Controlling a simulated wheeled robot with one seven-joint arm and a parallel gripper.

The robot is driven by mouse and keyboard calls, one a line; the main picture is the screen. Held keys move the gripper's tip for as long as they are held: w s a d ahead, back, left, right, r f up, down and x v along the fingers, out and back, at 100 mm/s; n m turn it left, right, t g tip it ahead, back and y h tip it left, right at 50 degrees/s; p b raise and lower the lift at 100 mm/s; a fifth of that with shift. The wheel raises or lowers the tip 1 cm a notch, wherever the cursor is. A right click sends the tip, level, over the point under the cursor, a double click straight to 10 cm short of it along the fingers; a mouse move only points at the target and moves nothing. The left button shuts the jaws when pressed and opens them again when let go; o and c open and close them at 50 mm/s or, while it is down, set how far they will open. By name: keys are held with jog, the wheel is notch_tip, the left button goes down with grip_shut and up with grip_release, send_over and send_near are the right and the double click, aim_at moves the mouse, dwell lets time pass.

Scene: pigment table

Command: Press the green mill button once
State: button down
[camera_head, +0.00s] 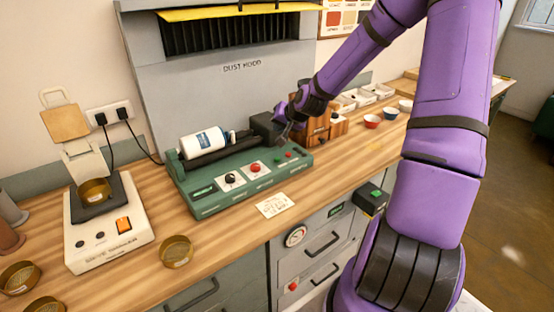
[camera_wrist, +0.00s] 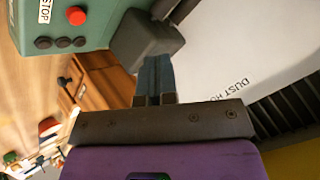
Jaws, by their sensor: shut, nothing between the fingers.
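The green mill (camera_head: 235,180) lies on the wooden bench, with a white jar lying along its back. Its front panel carries a black knob (camera_head: 231,178), a red button (camera_head: 255,168) and small lamps or buttons at the right end, too small to read surely. In the wrist view the red STOP button (camera_wrist: 76,16) shows on the mill's green body (camera_wrist: 92,30). A black box with a green button (camera_head: 375,194) sits at the bench's front edge. My gripper (camera_head: 285,133) is shut and empty by the mill's dark end block (camera_wrist: 147,38); contact cannot be told.
The dust hood (camera_head: 240,90) stands behind the mill. A wooden rack (camera_head: 327,127) and small bowls (camera_head: 372,121) are to the right. A white scale-like device (camera_head: 105,235) and brass dishes (camera_head: 176,251) are at left. A paper card (camera_head: 273,205) lies in front of the mill.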

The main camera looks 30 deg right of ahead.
aim_at(279, 158)
jog(key=shift+f, duration=4.4)
jog(key=shift+f, duration=0.1)
jog(key=shift+f, duration=0.3)
